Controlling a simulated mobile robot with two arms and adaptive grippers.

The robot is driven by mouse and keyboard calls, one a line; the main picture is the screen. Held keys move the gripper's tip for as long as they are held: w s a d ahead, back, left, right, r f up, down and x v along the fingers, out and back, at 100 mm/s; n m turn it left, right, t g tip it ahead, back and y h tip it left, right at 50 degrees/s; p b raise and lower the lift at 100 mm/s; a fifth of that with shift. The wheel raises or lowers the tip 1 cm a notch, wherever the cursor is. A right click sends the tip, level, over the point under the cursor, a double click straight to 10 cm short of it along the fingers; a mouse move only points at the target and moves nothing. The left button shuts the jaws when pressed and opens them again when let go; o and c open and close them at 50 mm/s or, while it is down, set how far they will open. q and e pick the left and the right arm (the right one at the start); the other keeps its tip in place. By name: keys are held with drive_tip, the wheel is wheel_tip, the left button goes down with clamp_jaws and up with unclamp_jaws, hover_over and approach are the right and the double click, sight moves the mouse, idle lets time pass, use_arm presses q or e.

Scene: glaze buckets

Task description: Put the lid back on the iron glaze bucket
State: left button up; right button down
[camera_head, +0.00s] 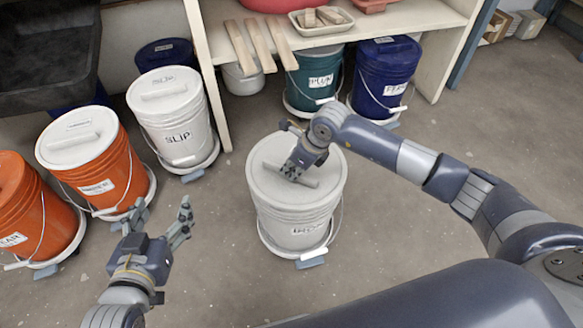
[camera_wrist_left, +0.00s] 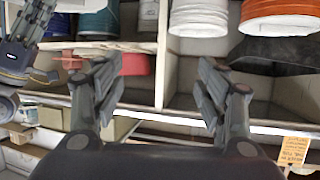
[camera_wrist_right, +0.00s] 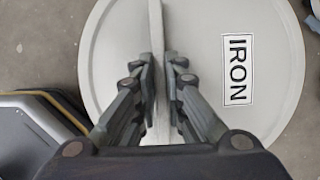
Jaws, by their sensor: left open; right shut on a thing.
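The iron glaze bucket (camera_head: 298,222) is white and stands on a round wheeled base in the middle of the floor. Its pale grey lid (camera_head: 265,182) lies over the bucket's top; whether it is fully seated I cannot tell. In the right wrist view the lid (camera_wrist_right: 203,110) bears an "IRON" label beside a raised bar handle (camera_wrist_right: 157,30). My right gripper (camera_head: 292,172) is over the lid, shut on this handle, with a finger on each side. My left gripper (camera_head: 158,222) is open and empty, left of the bucket and apart from it.
A white SLIP bucket (camera_head: 180,125) and orange buckets (camera_head: 105,180) stand at left. A green bucket (camera_head: 312,85) and a blue bucket (camera_head: 385,75) stand under the shelf (camera_head: 215,48). Wooden sticks (camera_head: 262,45) overhang its edge. Floor around the iron bucket is clear.

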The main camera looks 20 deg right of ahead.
use_arm(q)
drive_tip(key=shift+w+d+r+t, duration=0.1)
drive_tip(key=shift+w+r+t, duration=0.05)
drive_tip(key=shift+r+t, duration=0.2)
use_arm(e)
drive_tip(key=shift+f, duration=0.1)
use_arm(q)
drive_tip(key=shift+w+r, duration=0.2)
drive_tip(key=shift+r, duration=0.15)
drive_tip(key=shift+d+f, duration=0.1)
drive_tip(key=shift+r, duration=0.2)
use_arm(e)
drive_tip(key=shift+f, duration=0.1)
use_arm(q)
drive_tip(key=shift+r+t, duration=0.15)
drive_tip(key=shift+t, duration=0.1)
drive_tip(key=shift+d, duration=0.1)
idle(0.4)
use_arm(e)
drive_tip(key=c, duration=1.1)
unclamp_jaws()
drive_tip(key=shift+f, duration=0.1)
use_arm(q)
drive_tip(key=shift+w, duration=0.1)
